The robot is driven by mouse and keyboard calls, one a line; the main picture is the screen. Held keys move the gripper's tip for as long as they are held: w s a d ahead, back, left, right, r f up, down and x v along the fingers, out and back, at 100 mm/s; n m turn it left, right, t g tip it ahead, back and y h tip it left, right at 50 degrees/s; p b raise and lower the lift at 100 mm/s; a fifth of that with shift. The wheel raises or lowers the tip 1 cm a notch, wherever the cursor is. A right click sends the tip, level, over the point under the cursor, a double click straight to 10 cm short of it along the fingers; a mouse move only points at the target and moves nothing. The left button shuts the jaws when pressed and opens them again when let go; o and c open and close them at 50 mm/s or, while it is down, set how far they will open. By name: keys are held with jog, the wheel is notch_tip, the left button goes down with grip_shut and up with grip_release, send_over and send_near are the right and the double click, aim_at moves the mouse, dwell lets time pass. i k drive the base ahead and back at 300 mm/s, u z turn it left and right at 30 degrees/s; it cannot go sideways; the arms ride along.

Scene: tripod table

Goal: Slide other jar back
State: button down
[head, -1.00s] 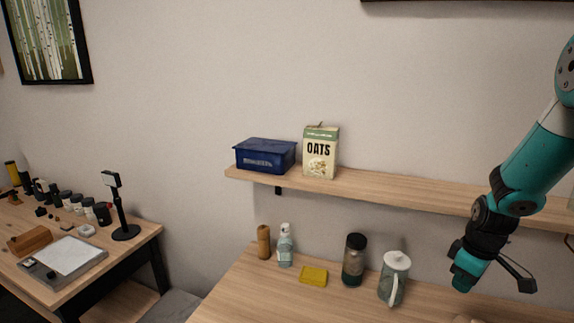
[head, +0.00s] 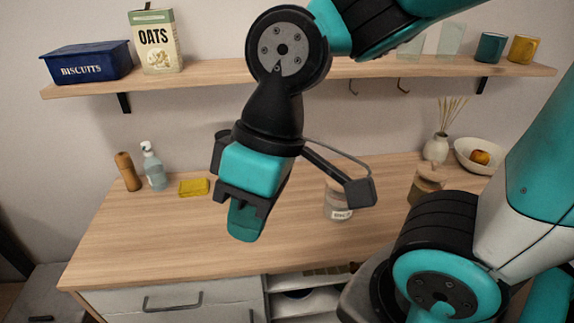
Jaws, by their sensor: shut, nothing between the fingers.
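A glass jar with a label (head: 338,205) stands on the wooden counter right of my gripper. Its upper part is partly hidden by the camera bracket on my wrist. A second jar with a wooden lid (head: 428,180) stands further right, its lower part hidden by my arm. A dark-lidded jar (head: 221,150) shows only in part behind my gripper. My gripper (head: 243,225) hangs pointing down over the middle of the counter. It is shut, empty and apart from the jars.
The counter (head: 140,235) is clear at front left. A reed vase (head: 436,147) and a bowl (head: 480,156) stand at back right. A shelf (head: 215,72) runs above.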

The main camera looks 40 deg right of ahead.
aim_at(335, 210)
jog(key=z, duration=2.8)
jog(key=k, duration=0.95)
jog(key=u, duration=1.15)
